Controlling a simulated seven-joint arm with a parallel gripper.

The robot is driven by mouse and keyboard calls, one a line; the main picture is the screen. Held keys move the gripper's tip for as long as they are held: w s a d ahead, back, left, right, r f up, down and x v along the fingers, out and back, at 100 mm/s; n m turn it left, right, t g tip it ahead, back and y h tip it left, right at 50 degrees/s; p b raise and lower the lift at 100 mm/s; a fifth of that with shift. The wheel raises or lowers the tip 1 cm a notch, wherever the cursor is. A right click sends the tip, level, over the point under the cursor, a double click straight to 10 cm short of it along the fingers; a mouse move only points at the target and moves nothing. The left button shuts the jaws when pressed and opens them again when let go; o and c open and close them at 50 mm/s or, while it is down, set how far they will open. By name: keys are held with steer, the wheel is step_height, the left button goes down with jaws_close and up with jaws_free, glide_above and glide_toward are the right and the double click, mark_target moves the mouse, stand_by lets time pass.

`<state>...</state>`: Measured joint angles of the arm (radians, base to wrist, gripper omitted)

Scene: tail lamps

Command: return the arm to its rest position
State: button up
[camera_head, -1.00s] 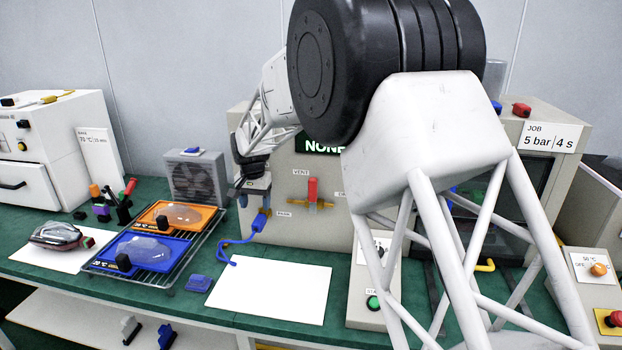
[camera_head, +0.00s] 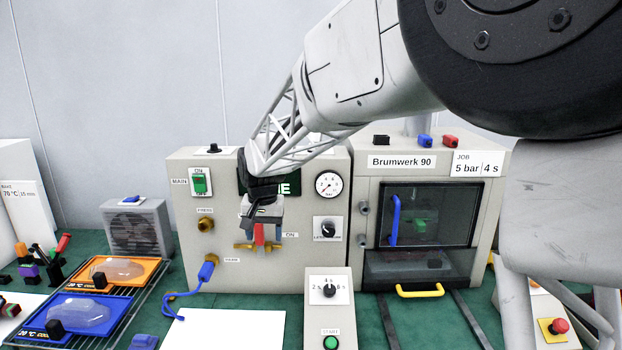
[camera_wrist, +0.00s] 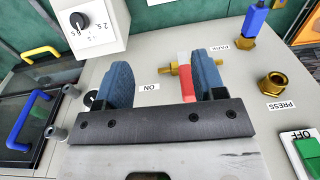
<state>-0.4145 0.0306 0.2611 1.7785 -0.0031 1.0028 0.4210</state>
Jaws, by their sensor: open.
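My gripper (camera_head: 262,222) is open in front of the grey control panel (camera_head: 300,262), at the red valve handle (camera_head: 260,235). The handle stands above its brass valve body (camera_head: 240,246). In the wrist view, my two blue-grey fingers (camera_wrist: 162,82) are apart. The red handle (camera_wrist: 186,80) shows between them, closer to the right finger. I cannot tell whether a finger touches it. Nothing is held. My gripper hides part of the green display and the label above the valve.
A blue hose plug (camera_head: 207,268) sits in the PARK port, left of my gripper. A brass PRESS fitting (camera_head: 206,224) is above it. Right are a gauge (camera_head: 328,185), a knob (camera_head: 328,229) and a machine with a blue door handle (camera_head: 395,220). A white sheet (camera_head: 230,328) lies bare below.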

steer(key=s+d+r+t, duration=0.1)
steer(key=s+d+r, duration=0.1)
steer(key=s+d, duration=0.75)
steer(key=s+d+r, duration=0.3)
steer(key=s+d, duration=0.5)
steer(key=d, duration=0.2)
steer(key=s+d+f, duration=0.2)
steer(key=s+d, duration=0.3)
steer(key=s, duration=0.5)
steer(key=s+d+f, duration=0.3)
steer(key=s+d, duration=0.2)
steer(key=s, duration=0.5)
steer(key=shift+s+d+t, duration=0.25)
steer(key=shift+d+t, duration=0.05)
steer(key=shift+t, duration=0.1)
steer(key=shift+o, duration=0.4)
